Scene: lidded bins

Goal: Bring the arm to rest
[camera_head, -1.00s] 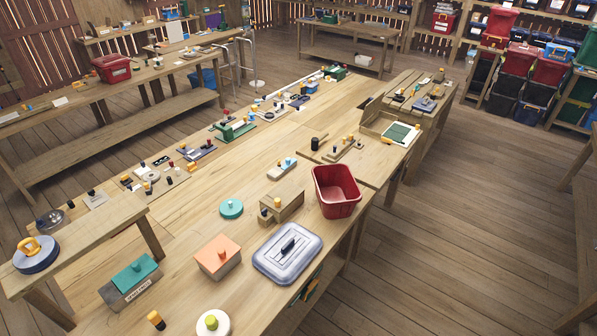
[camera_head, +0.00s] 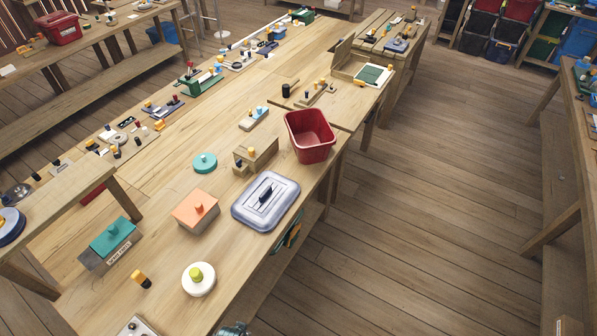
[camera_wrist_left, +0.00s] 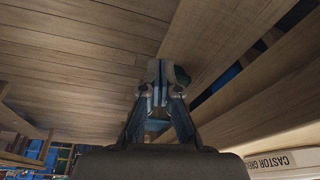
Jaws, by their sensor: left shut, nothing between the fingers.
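My left gripper (camera_wrist_left: 158,82) shows in the left wrist view. Its fingers are together and hold nothing. Wooden floor planks lie behind it, with wooden beams to its right. No arm is clearly seen in the head view; a small dark shape (camera_head: 233,329) at its bottom edge is too cut off to identify. My right gripper is in neither view.
Floor right of the bench (camera_head: 440,200) is clear.

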